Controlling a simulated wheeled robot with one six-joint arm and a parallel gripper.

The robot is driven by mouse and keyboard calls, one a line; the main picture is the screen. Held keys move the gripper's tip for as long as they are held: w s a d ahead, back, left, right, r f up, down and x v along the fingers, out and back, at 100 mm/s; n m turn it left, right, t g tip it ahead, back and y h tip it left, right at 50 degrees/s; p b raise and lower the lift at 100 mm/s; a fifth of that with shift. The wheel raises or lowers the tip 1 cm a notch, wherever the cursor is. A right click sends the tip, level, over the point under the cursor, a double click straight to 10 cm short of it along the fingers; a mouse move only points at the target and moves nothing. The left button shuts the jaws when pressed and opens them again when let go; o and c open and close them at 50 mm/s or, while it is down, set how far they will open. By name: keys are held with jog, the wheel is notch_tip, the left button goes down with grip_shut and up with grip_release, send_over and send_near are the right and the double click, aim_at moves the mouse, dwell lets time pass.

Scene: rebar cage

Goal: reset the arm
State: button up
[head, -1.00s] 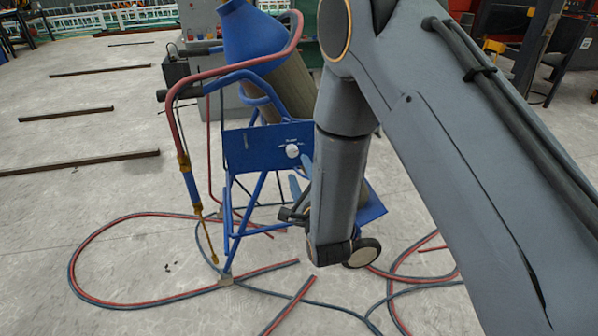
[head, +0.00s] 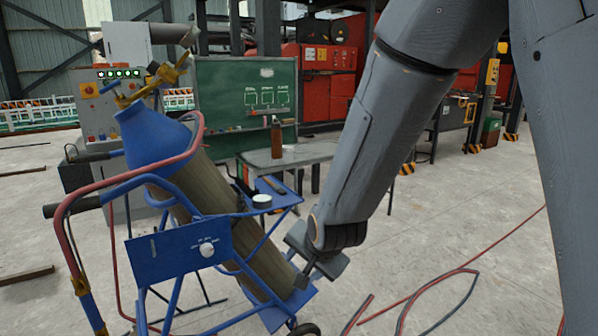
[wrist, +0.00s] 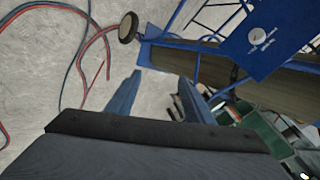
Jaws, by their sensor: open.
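My arm runs down from the upper right of the head view, and my gripper (head: 304,274) is at its lower end, in front of the foot of a blue cylinder cart (head: 180,255). In the wrist view, the two blue fingers of my gripper (wrist: 158,90) stand apart with nothing between them. Bare floor shows between the fingers there. In the wrist view, the cart's blue panel (wrist: 258,40) and one wheel (wrist: 128,27) lie beyond the fingers. I cannot tell the exact gap between my gripper and the cart.
The cart carries a tilted cylinder with a blue top (head: 152,138). Red and dark hoses (head: 425,292) lie on the floor at lower right. A grey table (head: 318,152) with a brown bottle (head: 277,140) stands behind, before a green chalkboard (head: 243,85). Floor at right is mostly open.

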jog(key=s+d+r+n+g+h, duration=0.1)
jog(key=s+d+r+n+g, duration=0.25)
jog(key=s+d, duration=0.55)
jog(key=s+d+r+n+g+h, duration=0.1)
jog(key=s+d+r+n+g, duration=0.3)
jog(key=s, duration=1)
jog(key=d+r+p, duration=0.5)
jog(key=p, duration=0.7)
jog(key=shift+d, duration=0.2)
jog(key=shift+m+t, duration=0.25)
jog(key=shift+c, duration=0.4)
